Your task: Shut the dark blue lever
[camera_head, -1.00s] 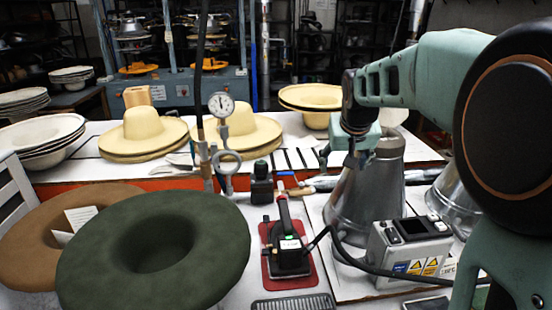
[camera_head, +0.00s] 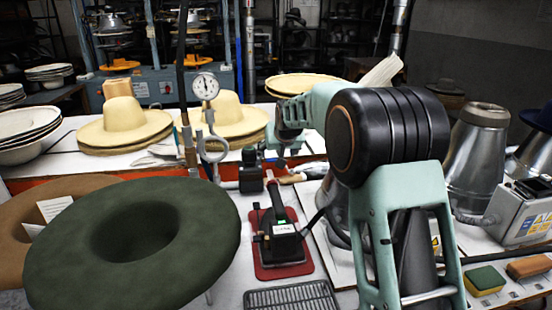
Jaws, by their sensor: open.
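I cannot pick out the dark blue lever for certain. My gripper (camera_head: 279,162) hangs small and dark at the end of my teal arm, just right of a black block (camera_head: 251,172) by the pipework. It is open, though its fingertips are hard to make out. It covers part of the pipe fittings behind it, and I cannot tell whether it touches anything. A black device with an upright handle (camera_head: 281,232) stands on a red pad (camera_head: 268,272), below and nearer than the gripper.
A pressure gauge (camera_head: 205,87) on a pipe stands left of the gripper. A large dark green hat (camera_head: 190,225) fills the front left. Straw hats (camera_head: 123,118) sit behind. A metal cone (camera_head: 474,160) and a grey control box (camera_head: 520,212) stand at the right. A black grate (camera_head: 290,297) lies in front.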

